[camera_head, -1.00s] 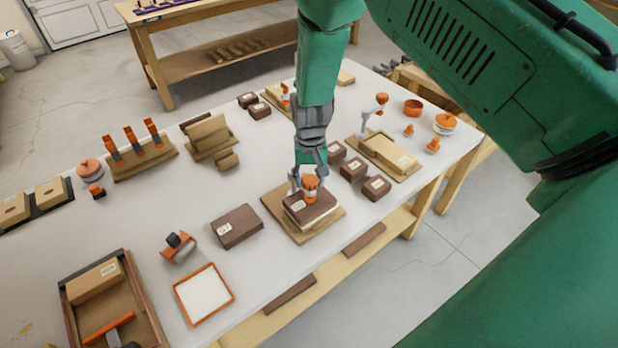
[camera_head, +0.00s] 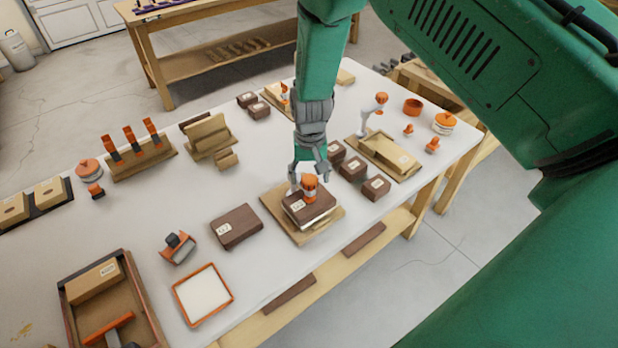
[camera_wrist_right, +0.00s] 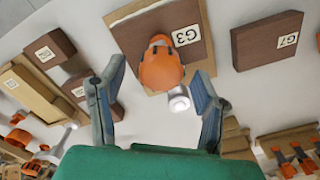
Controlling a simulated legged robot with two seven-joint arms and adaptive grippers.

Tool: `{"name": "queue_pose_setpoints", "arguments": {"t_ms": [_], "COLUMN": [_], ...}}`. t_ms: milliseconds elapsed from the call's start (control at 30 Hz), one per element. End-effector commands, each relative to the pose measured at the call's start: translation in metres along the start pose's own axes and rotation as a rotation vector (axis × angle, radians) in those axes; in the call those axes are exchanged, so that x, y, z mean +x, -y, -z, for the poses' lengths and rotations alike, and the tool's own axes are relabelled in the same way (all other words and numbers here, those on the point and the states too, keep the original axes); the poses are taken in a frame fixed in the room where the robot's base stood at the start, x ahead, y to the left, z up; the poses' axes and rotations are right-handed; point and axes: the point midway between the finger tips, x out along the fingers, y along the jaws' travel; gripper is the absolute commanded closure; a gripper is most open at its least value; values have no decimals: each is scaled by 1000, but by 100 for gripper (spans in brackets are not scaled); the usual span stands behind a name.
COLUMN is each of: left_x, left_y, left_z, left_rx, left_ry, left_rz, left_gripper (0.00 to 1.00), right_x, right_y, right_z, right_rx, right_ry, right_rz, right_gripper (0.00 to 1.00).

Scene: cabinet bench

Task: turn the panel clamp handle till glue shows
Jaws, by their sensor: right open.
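The panel clamp's orange handle (camera_head: 310,187) stands over a dark brown block (camera_head: 298,211) marked G3, which lies on a tan board (camera_head: 272,206). The handle also shows in the right wrist view (camera_wrist_right: 160,68), with a pale round-ended part beside it. A thin pale strip shows along the block's lower front edge; I cannot tell whether it is glue. My right gripper (camera_head: 307,178) is open just behind the handle. In the right wrist view its fingers (camera_wrist_right: 155,100) are spread wide, with the handle beyond the gap and apart from both. My left gripper is not in view.
A dark block marked G7 (camera_head: 236,226) lies left of the board. Several small dark blocks (camera_head: 353,168) stand to its right. An orange-rimmed tray (camera_head: 203,294) lies at the front left.

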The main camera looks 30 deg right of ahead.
Motion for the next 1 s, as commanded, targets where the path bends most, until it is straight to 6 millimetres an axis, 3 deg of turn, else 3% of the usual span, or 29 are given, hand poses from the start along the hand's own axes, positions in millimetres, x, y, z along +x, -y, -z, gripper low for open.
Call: {"name": "queue_pose_setpoints", "arguments": {"t_ms": [300, 500, 1000], "left_x": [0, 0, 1], "left_y": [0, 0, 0], "left_z": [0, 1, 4], "left_rx": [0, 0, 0], "left_ry": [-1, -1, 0], "left_rz": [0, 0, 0], "left_gripper": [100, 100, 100], "right_x": [-67, -97, -107], "right_y": [1, 1, 0], "right_z": [2, 2, 2], "right_rx": [0, 0, 0], "right_ry": [-3, -1, 2], "right_rz": [1, 0, -1], "right_gripper": [43, 43, 43]}}
